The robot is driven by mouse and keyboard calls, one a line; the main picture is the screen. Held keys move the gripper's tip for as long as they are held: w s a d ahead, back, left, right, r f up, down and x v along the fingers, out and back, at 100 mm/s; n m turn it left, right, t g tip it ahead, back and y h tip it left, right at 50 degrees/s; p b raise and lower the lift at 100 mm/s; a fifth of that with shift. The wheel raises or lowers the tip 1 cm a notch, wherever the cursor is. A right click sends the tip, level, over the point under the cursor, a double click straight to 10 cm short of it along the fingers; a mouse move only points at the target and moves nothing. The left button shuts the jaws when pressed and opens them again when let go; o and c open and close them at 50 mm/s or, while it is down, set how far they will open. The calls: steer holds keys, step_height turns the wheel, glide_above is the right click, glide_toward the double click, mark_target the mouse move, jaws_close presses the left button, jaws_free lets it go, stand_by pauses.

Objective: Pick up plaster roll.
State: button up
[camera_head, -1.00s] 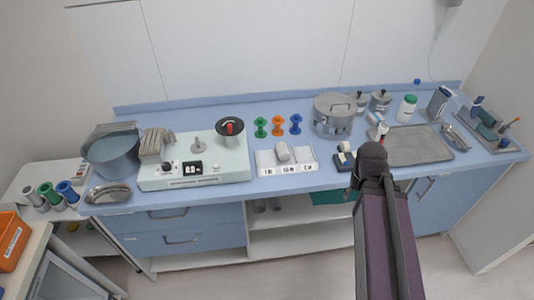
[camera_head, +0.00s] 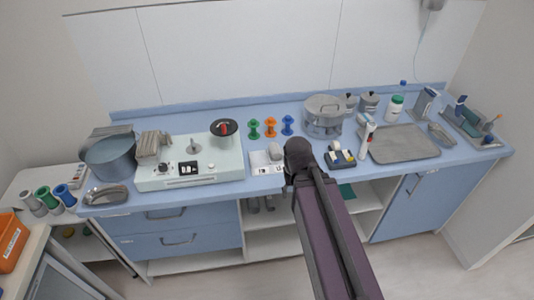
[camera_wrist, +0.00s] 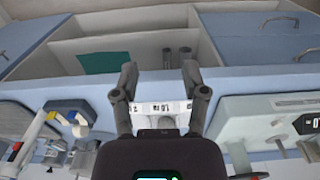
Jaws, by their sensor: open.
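A pale grey-white roll (camera_head: 275,151), which looks like the plaster roll, lies on a white labelled block (camera_head: 258,164) near the counter's front edge. My gripper (camera_head: 298,150) is just right of the roll in the head view and hides the block's right part. In the wrist view my gripper (camera_wrist: 160,82) is open, its two fingers apart with nothing held. The block's labelled front (camera_wrist: 160,108) shows between and beyond the fingers. I cannot tell the exact height of the fingertips above the counter.
A pale machine (camera_head: 190,175) is to the left. Green, orange and blue spools (camera_head: 270,128) and a metal drum (camera_head: 323,118) stand behind. A grey tray (camera_head: 404,146) lies to the right. Open shelves are below.

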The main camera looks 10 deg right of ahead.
steer(key=shift+a, duration=0.55)
steer(key=shift+o, duration=1)
steer(key=o, duration=0.4)
steer(key=shift+w+a, duration=0.1)
steer(key=shift+w, duration=0.5)
steer(key=w+r+p, duration=0.2)
steer(key=w, duration=1.1)
steer(key=w+r+p, duration=0.2)
steer(key=w, duration=1.2)
steer(key=shift+w+d+r+n+p, duration=0.2)
steer(key=shift+w+d+n+p, duration=0.1)
steer(key=shift+d+n, duration=0.15)
